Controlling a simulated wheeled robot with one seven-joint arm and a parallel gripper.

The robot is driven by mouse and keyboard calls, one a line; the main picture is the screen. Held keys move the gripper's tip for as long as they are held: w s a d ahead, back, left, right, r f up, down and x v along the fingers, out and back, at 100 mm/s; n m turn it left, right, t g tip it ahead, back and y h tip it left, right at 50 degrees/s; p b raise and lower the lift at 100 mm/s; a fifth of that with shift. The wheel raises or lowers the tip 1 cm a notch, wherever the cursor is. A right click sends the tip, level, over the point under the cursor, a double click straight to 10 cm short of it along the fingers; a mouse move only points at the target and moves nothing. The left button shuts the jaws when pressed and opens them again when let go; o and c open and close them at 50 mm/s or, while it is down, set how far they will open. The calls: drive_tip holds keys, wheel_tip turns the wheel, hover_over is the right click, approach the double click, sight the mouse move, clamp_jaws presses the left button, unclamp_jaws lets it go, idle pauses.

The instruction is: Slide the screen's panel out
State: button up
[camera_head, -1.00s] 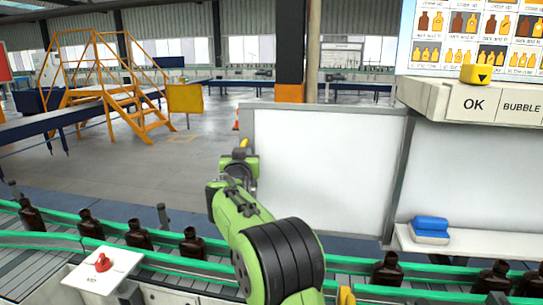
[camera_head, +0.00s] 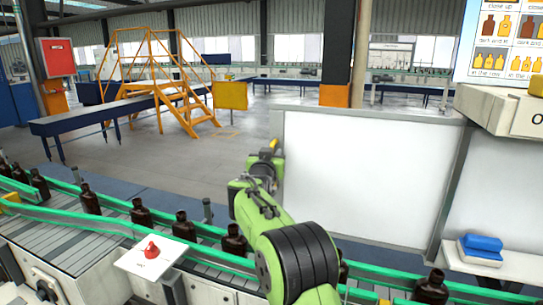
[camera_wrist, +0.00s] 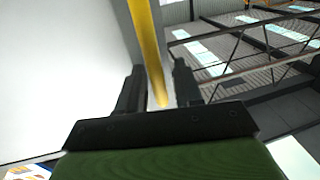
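The screen's panel (camera_head: 365,175) is a large white upright sheet in a grey frame, right of my gripper in the head view. It also fills the left of the wrist view (camera_wrist: 55,70). My gripper (camera_head: 273,150) is at the panel's left edge. A yellow handle (camera_head: 274,143) shows at its end. In the wrist view the handle (camera_wrist: 145,40) is a yellow bar running between the two black fingers of my gripper (camera_wrist: 160,75).
A conveyor with green rails (camera_head: 110,197) and brown bottles (camera_head: 90,198) runs below. A white plate with a red knob (camera_head: 152,249) stands in front. Blue blocks (camera_head: 481,247) lie on a ledge at right.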

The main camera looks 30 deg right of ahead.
drive_tip(key=b+v, duration=0.3)
drive_tip(key=v, duration=1.2)
drive_tip(key=shift+s+a, duration=0.3)
